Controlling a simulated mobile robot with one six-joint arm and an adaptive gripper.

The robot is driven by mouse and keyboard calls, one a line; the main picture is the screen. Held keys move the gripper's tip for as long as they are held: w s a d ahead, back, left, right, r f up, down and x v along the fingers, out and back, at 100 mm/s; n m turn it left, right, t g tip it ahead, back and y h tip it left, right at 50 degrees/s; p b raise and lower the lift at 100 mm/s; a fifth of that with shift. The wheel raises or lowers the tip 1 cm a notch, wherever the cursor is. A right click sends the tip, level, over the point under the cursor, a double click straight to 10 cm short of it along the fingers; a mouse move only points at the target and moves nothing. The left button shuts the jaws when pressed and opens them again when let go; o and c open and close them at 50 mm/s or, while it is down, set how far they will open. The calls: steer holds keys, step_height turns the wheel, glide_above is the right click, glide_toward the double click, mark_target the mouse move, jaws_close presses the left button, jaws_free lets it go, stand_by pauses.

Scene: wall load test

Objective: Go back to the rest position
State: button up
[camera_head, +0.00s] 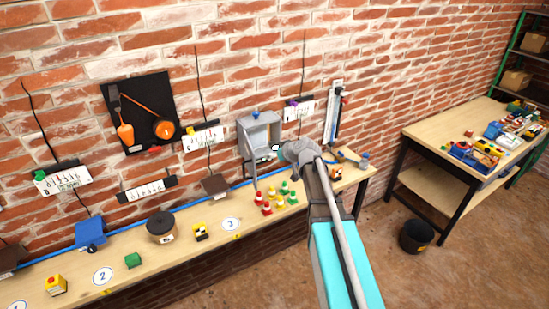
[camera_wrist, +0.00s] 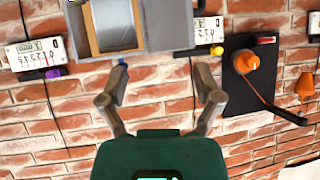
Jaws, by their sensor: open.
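My gripper (camera_head: 284,151) is in front of the brick wall, close to a grey open wall box (camera_head: 243,128), and partly covers its lower right. In the wrist view my gripper (camera_wrist: 161,78) has its two fingers spread wide apart, with only brick wall showing between them. The grey box also shows at the top of the wrist view (camera_wrist: 173,25), beyond the fingertips, with a tan wooden frame-like piece (camera_wrist: 93,28) at its left. I see nothing held. Whether the fingers touch the box cannot be told.
Below my arm, a long wooden bench (camera_head: 190,251) holds red, yellow and green cone-like pieces (camera_head: 266,208), a dark round container (camera_head: 161,227) and small blocks. A black tool board (camera_head: 140,112) hangs left. A second table (camera_head: 430,130) and black bucket (camera_head: 416,236) stand right.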

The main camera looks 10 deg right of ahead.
steer(key=shift+s, duration=0.1)
stand_by(0.3)
steer(key=s+f+m+g+h+b, duration=0.2)
steer(key=s+f+g+b, duration=0.3)
steer(key=s+f+b, duration=0.3)
steer(key=s+a+f+m+g+h+b, duration=0.1)
steer(key=s+f+g+b, duration=0.4)
steer(key=s+f, duration=1.2)
steer(key=s+m+h+b, duration=0.1)
steer(key=s+h+b, duration=0.1)
steer(key=s+b, duration=0.1)
steer(key=shift+s+a+f+m+h+b, duration=0.25)
steer(key=shift+m+h+b, duration=0.05)
steer(key=shift+b, duration=0.1)
steer(key=c, duration=0.3)
steer(key=shift+c, duration=0.3)
